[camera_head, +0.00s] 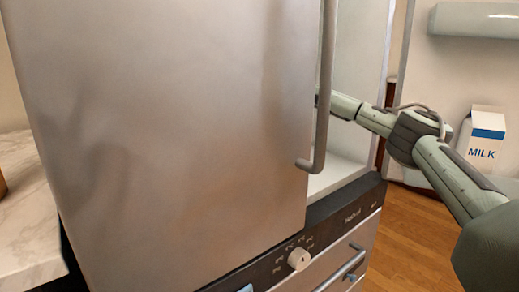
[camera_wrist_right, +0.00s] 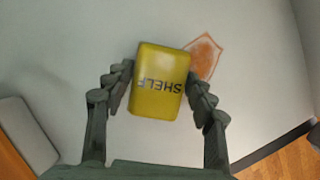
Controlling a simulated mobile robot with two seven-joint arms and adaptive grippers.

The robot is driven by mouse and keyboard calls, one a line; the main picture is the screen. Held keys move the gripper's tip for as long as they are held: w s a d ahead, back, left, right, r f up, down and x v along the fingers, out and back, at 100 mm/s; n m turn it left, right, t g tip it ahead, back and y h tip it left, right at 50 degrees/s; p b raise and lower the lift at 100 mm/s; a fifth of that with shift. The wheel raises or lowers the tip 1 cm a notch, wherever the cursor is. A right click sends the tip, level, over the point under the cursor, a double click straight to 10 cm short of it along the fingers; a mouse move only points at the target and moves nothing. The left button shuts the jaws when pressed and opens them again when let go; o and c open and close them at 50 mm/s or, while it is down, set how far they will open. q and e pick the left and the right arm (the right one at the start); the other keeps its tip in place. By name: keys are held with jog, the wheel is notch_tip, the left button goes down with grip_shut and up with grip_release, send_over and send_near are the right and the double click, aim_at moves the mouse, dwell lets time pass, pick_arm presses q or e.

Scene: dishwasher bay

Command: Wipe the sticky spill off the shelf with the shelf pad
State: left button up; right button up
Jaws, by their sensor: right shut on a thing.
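The yellow shelf pad (camera_wrist_right: 158,100), lettered SHELF, is between the fingers of my right gripper (camera_wrist_right: 160,82) in the right wrist view. The gripper is shut on it, one finger on each side. The sticky spill (camera_wrist_right: 206,56) is an orange-red patch with a darker outline on the pale shelf surface (camera_wrist_right: 110,35). The pad's upper right corner overlaps or borders the spill in that view; I cannot tell whether the pad touches the surface. In the head view my right arm reaches left behind a metal door, which hides the gripper, pad and spill. My left gripper is not in view.
The large metal door (camera_head: 160,130) with its long handle (camera_head: 322,90) fills the head view's left and middle. Below are a control panel with a knob (camera_head: 299,259). A milk carton (camera_head: 484,140) stands at right, near my arm. Wooden floor (camera_head: 415,240) is clear.

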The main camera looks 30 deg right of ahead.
jog(key=shift+f+b, duration=0.5)
jog(key=shift+f, duration=0.45)
dwell(0.3)
jog(key=shift+w+d+r+p, duration=0.1)
jog(key=shift+d+p, duration=0.5)
jog(key=shift+d, duration=0.7)
jog(key=shift+w+d+f+p, duration=0.1)
jog(key=shift+d+p, duration=0.4)
jog(key=shift+d, duration=0.75)
jog(key=shift+w+d+f+p, duration=0.1)
jog(key=shift+d+p, duration=0.35)
jog(key=shift+d, duration=0.75)
jog(key=shift+d+r+p, duration=0.1)
jog(key=shift+d+p, duration=0.35)
jog(key=shift+d, duration=0.2)
jog(key=shift+w+d+p, duration=0.1)
jog(key=shift+d+p, duration=0.4)
jog(key=shift+d, duration=0.6)
jog(key=shift+p, duration=0.35)
jog(key=shift+a+p, duration=0.35)
jog(key=shift+a, duration=1.9)
jog(key=shift+s+a, duration=0.25)
jog(key=shift+a, duration=1.4)
jog(key=shift+s+a, duration=0.2)
jog(key=shift+a, duration=1.45)
